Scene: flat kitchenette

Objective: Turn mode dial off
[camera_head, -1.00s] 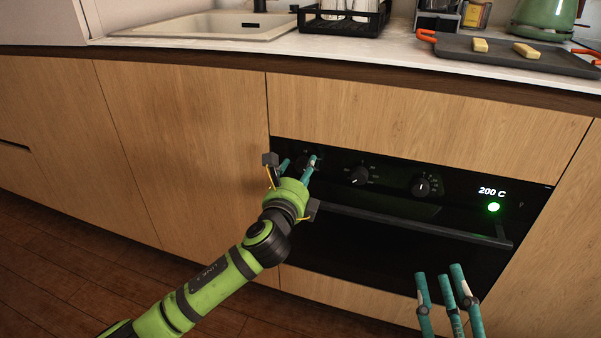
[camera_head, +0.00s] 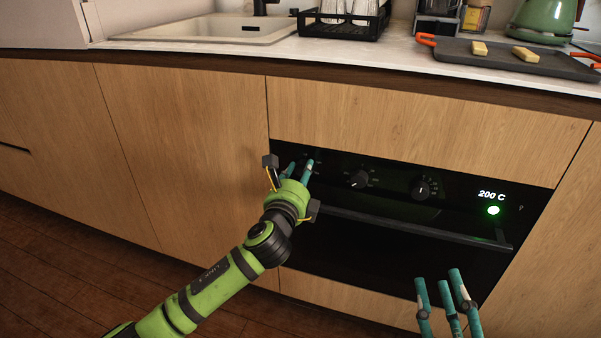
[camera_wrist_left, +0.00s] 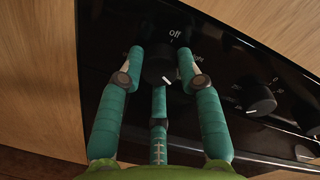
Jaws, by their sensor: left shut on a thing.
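The mode dial (camera_wrist_left: 158,66) is a round black knob at the left end of the oven's control panel, with "off" printed above it in the left wrist view. Its white pointer mark faces down and slightly right, away from "off". My left gripper (camera_head: 299,166) is shut on this dial, with teal fingers (camera_wrist_left: 165,58) on both sides of it. In the head view the fingers mostly hide the dial. My right gripper (camera_head: 442,285) is open and empty at the lower right, in front of the oven.
Two more knobs, the middle (camera_head: 358,179) and the right one (camera_head: 421,189), sit along the panel. The display (camera_head: 491,195) reads 200 C above a lit green light (camera_head: 493,210). The oven handle (camera_head: 410,228) sticks out below. A tray (camera_head: 490,55) lies on the counter.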

